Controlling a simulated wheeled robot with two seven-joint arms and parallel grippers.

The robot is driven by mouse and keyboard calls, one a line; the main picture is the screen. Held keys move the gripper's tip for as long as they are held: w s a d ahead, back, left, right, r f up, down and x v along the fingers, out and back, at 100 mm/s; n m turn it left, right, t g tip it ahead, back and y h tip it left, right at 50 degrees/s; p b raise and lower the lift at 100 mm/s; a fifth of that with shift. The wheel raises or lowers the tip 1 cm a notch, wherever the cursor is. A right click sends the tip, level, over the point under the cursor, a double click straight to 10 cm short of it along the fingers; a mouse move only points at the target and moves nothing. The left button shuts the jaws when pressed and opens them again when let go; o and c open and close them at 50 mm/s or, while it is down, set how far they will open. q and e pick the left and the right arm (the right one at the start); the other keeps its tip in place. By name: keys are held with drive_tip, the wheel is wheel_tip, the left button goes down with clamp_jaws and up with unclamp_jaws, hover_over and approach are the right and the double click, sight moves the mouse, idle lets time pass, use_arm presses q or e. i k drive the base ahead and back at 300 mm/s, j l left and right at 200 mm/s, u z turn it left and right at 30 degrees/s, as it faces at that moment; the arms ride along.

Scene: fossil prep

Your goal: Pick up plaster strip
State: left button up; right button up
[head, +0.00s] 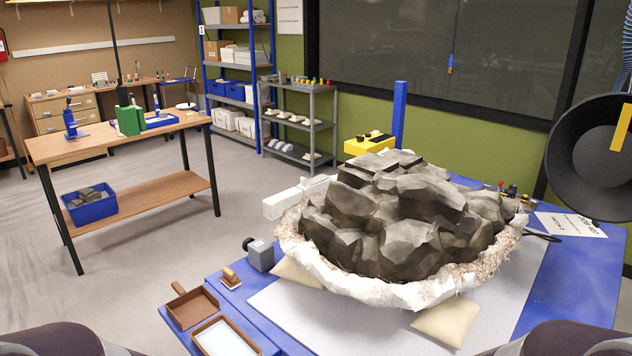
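I cannot surely pick out a plaster strip. A large dark grey rock (395,215) sits on the blue table in a rough white plaster jacket (345,283) with a ragged, fibrous rim. A long white piece (284,205) lies behind the jacket's left side; whether it is a strip or a block is unclear. A brown tray (262,349) at the front edge holds something flat and pale, cut off by the frame. Neither of my grippers is in view; only dark parts of my arms show in the bottom corners.
The blue table (575,285) has a pale mat (275,300) under the jacket, with cushions (447,318) at its base. An empty brown pan (193,307), a brush (230,278) and a grey box (260,255) stand at left. A black round hood (592,158) hangs at right.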

sight(305, 183)
drive_tip(key=i+j+u, duration=0.15)
drive_tip(key=j+u, duration=0.15)
drive_tip(key=j, duration=0.15)
drive_tip(key=i+j+u, duration=0.25)
drive_tip(key=j, duration=0.2)
drive_tip(key=i+j+u, duration=0.15)
drive_tip(key=j+u, duration=0.15)
drive_tip(key=i+j+u, duration=0.4)
drive_tip(key=i+j, duration=0.2)
drive_tip(key=i, duration=0.15)
drive_tip(key=i+j+u, duration=0.15)
drive_tip(key=i, duration=0.35)
drive_tip(key=i+j+u, duration=0.1)
drive_tip(key=i+j, duration=0.15)
drive_tip(key=i, duration=0.2)
drive_tip(key=i+l+z, duration=0.2)
drive_tip(key=i+z, duration=0.7)
drive_tip(key=i, duration=0.15)
drive_tip(key=i+j+z, duration=0.25)
drive_tip(key=i+z, duration=0.15)
drive_tip(key=i+j+z, duration=0.45)
drive_tip(key=i, duration=0.15)
